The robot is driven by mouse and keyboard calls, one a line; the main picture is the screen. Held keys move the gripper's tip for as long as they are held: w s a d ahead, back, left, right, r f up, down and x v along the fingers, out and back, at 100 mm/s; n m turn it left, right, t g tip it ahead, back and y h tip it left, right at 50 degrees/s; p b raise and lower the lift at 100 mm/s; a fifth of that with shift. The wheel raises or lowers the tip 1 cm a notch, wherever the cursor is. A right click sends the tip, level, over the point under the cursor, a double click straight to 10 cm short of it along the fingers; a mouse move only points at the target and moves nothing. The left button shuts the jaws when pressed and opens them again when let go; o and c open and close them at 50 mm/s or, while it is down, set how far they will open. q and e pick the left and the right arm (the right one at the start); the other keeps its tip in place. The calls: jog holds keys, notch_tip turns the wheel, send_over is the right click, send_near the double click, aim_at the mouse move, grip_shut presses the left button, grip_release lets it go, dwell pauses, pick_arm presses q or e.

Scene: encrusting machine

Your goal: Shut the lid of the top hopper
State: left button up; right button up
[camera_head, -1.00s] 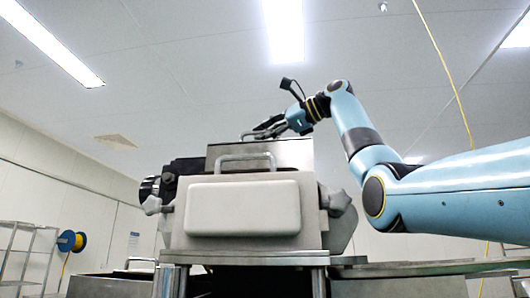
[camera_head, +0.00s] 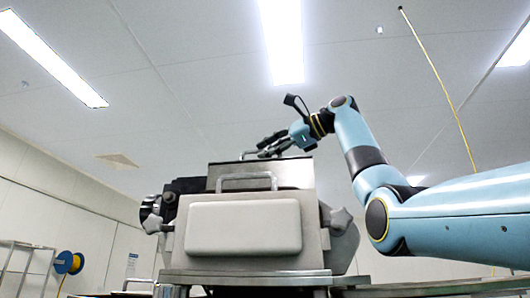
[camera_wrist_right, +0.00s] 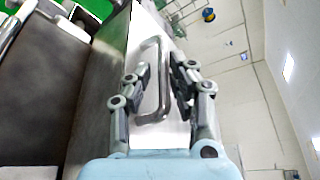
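The top hopper (camera_head: 297,173) is the metal box on top of the machine, seen from below and in front in the head view. A bar handle (camera_wrist_right: 162,72) on a pale metal panel, seemingly its lid (camera_wrist_right: 122,40), shows in the right wrist view. My right gripper (camera_head: 268,147) is at the hopper's top edge. In the wrist view its fingers (camera_wrist_right: 158,80) are apart, one on each side of the handle. I cannot tell whether they touch it. The lid's full outline and tilt are hidden in the head view. My left gripper is in neither view.
The machine's front has a pale block (camera_head: 243,225), a front handle (camera_head: 245,184) and clamp knobs (camera_head: 340,219) on its sides.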

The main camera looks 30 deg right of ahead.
jog(key=v, duration=1.1)
jog(key=shift+s, duration=0.4)
jog(key=shift+d, duration=0.1)
